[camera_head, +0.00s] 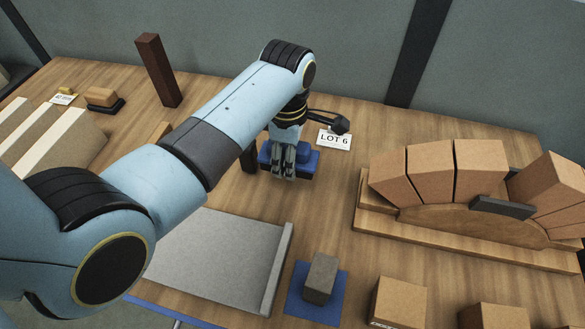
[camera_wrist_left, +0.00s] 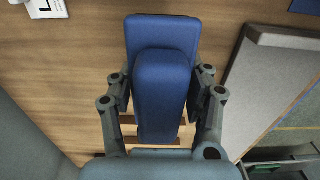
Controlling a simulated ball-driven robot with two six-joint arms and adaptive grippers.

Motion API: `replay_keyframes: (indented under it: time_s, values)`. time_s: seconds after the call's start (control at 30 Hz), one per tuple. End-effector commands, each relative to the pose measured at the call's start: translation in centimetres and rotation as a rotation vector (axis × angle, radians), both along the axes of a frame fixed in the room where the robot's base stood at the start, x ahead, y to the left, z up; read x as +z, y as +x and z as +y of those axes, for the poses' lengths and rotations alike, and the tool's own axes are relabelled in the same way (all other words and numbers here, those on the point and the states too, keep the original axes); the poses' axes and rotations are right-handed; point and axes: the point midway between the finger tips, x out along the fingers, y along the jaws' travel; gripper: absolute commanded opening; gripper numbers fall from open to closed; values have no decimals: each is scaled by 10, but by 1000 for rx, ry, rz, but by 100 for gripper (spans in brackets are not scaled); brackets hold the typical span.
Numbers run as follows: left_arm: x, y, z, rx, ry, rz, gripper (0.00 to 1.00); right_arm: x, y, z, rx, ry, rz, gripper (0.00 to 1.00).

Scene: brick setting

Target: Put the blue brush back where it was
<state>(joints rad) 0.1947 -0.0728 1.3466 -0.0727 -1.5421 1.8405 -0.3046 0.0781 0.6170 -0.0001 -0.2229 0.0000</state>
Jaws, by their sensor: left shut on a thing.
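The blue brush (camera_head: 307,162) is near the middle of the table in the head view, close to the white LOT 6 card (camera_head: 334,140). My left gripper (camera_head: 283,174) reaches down over it with its fingers around it. In the left wrist view the blue brush (camera_wrist_left: 163,90) lies between the two fingers of my left gripper (camera_wrist_left: 162,93), which is shut on its raised blue middle. Its lower blue block extends beyond the fingers. Its underside is hidden, and I cannot tell whether it touches the table. My right gripper is not in view.
A grey slab with a raised edge (camera_head: 215,250) lies in front of the brush. A grey block (camera_head: 321,278) stands on a blue mat (camera_head: 298,302). A wooden arch form (camera_head: 470,228) with tan bricks fills the right. A dark reddish post (camera_head: 158,70) stands back left.

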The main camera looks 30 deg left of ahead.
Motion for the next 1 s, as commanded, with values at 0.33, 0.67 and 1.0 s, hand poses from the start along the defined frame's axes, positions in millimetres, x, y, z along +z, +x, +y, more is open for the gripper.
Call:
replay_keyframes:
  time_s: [0.33,0.67,1.0]
  values:
    - [-48,0,1,0,1,0,19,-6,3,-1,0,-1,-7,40]
    - [-59,1,0,1,1,-3,19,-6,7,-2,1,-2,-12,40]
    - [-62,0,0,1,0,-1,73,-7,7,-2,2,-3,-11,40]
